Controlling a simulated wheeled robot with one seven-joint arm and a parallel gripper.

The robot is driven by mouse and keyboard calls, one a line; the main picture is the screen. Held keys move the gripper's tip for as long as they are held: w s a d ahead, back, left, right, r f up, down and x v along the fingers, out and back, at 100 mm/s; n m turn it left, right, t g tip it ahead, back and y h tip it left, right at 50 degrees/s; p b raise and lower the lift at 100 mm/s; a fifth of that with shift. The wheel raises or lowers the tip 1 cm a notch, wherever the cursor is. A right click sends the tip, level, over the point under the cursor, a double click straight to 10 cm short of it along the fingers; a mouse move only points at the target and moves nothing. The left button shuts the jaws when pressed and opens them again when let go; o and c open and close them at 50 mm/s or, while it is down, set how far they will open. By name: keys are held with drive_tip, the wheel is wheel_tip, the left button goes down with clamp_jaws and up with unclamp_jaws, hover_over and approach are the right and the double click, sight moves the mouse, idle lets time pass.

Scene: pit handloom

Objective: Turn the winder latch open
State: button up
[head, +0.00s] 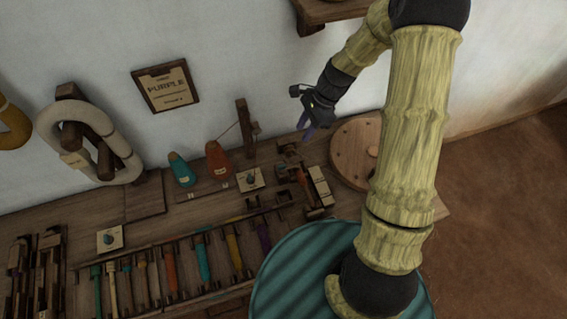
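My gripper (306,127) hangs from the upper middle of the head view, pointing down, with its two bluish fingers apart and nothing seen between them. Below it on the bench stands a small dark wooden device with an orange-brown part, which looks like the winder (293,175). The gripper is above this device and apparently apart from it. A small dark piece (286,149) sticks up at the device's back; I cannot tell whether it is the latch. The latch's position is too small to make out.
A round wooden disc (352,150) stands right of the device, close to my arm. Teal (181,170) and orange (217,160) cones and a thin post (245,127) stand left. A rack of several coloured bobbins (203,260) fills the front. A shelf (330,10) juts out above.

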sight(282, 166)
drive_tip(key=p+x, duration=0.1)
drive_tip(key=x, duration=1.6)
drive_tip(key=shift+s+f, duration=0.1)
drive_tip(key=shift+f, duration=0.05)
clamp_jaws()
